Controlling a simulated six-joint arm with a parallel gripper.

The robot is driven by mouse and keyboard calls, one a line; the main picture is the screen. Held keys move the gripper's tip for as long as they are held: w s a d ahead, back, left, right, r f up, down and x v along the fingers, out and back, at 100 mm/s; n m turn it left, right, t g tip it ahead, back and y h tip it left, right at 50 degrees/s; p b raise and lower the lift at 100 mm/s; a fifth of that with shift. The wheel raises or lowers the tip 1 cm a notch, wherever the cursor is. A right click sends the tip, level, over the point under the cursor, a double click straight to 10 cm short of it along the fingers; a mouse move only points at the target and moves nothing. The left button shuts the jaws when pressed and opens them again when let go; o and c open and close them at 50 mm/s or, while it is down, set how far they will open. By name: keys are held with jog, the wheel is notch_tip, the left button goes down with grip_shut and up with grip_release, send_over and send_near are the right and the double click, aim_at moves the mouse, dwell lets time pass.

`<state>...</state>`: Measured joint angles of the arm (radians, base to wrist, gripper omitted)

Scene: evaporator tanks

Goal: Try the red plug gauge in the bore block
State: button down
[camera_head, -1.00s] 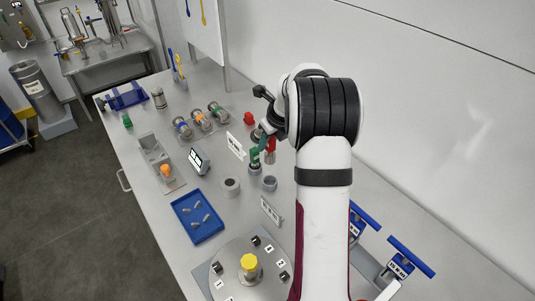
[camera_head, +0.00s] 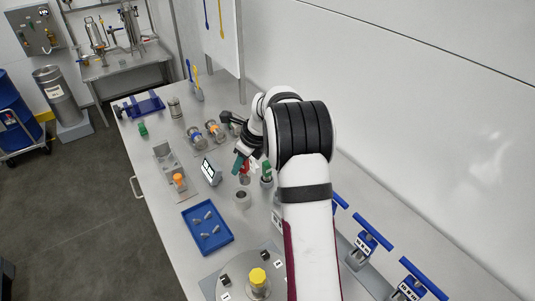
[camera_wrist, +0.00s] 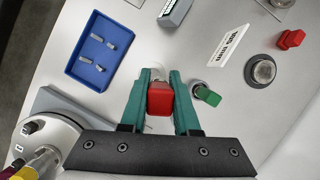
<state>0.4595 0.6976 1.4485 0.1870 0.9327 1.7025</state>
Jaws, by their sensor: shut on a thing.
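My gripper (camera_head: 240,168) has green fingers and is shut on the red plug gauge (camera_head: 244,178). In the wrist view the red end of the gauge (camera_wrist: 160,99) sits between the fingertips (camera_wrist: 158,84). In the head view the gauge is just behind and above a grey round block with a dark hole (camera_head: 241,199), which looks like the bore block. The gauge's lower end is hard to see, and I cannot tell whether it touches the block. In the wrist view, the gauge and fingers cover most of what lies beneath them. A green-handled gauge (camera_head: 266,172) stands to the right.
A blue tray (camera_head: 228,236) with several small metal pieces lies in front. A dark-screened device (camera_head: 211,171) stands left of my gripper. Another red piece (camera_wrist: 291,39) and a round steel part (camera_wrist: 262,71) lie right in the wrist view. A yellow-capped turntable (camera_head: 258,277) is at the front.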

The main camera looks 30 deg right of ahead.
jog(key=shift+n, duration=0.4)
jog(key=shift+w+a+f, duration=0.1)
jog(key=shift+a+f, duration=0.15)
jog(key=shift+f, duration=0.6)
jog(key=shift+w+a+f, duration=0.1)
jog(key=shift+a+f, duration=0.15)
jog(key=shift+f, duration=0.6)
jog(key=shift+w+a+f, duration=0.1)
jog(key=shift+a+f, duration=0.15)
jog(key=shift+f, duration=0.6)
jog(key=shift+f, duration=0.2)
jog(key=c, duration=0.6)
grip_release()
jog(key=shift+o, duration=0.2)
